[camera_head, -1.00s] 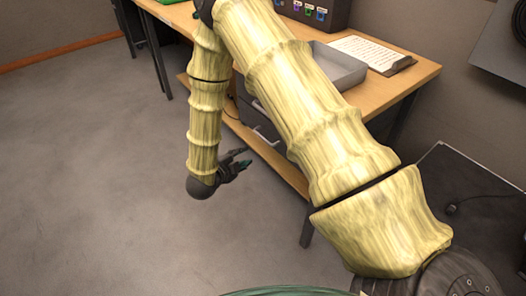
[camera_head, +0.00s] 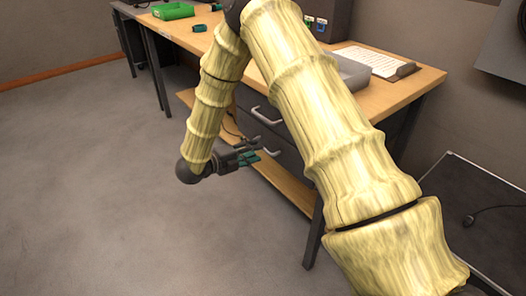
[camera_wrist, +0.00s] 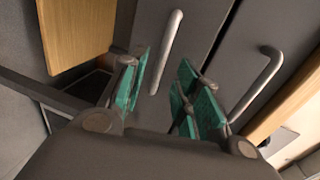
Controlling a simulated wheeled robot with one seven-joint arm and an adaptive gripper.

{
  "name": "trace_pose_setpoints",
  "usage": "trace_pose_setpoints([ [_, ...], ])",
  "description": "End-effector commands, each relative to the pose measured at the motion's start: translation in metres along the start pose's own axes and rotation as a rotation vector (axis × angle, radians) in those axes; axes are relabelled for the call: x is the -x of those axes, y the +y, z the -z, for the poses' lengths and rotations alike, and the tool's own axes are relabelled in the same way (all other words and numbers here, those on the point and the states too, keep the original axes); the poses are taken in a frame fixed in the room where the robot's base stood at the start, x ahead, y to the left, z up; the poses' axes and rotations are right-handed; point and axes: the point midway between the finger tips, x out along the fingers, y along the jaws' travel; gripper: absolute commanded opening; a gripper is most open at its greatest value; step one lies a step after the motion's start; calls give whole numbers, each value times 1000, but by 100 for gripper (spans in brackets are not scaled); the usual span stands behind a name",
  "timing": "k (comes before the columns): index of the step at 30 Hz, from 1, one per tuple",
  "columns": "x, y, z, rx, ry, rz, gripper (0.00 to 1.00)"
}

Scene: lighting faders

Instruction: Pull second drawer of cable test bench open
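The cable test bench (camera_head: 425,80) has a dark drawer unit below its wooden top. In the head view the upper drawer's handle (camera_head: 266,118) shows clear, and the second, lower drawer's handle (camera_head: 272,153) is partly behind my gripper (camera_head: 256,154). In the wrist view my gripper (camera_wrist: 163,95) is open, with green pads on its fingers. The second drawer's bar handle (camera_wrist: 168,48) lies ahead, in line with the gap between the fingers. The upper drawer's handle (camera_wrist: 262,80) is to the right, beyond the right finger. Both drawers look closed. Contact with the handle is not visible.
A wooden lower shelf (camera_head: 290,190) runs beneath the drawers; its board (camera_wrist: 75,30) is at the wrist view's upper left. On the bench top are a grey tray (camera_head: 352,72), a paper sheet (camera_head: 375,60) and a green bin (camera_head: 173,10). The floor at left is clear.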

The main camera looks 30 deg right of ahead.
Motion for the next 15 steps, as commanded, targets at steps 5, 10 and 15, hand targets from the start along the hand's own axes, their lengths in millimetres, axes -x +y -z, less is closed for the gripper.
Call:
trace_pose_setpoints([
  [5,-27,2,0,0,1,-1,32],
  [10,-44,1,0,1,1,-1,32],
  [15,-50,0,0,2,-1,-1,32],
])
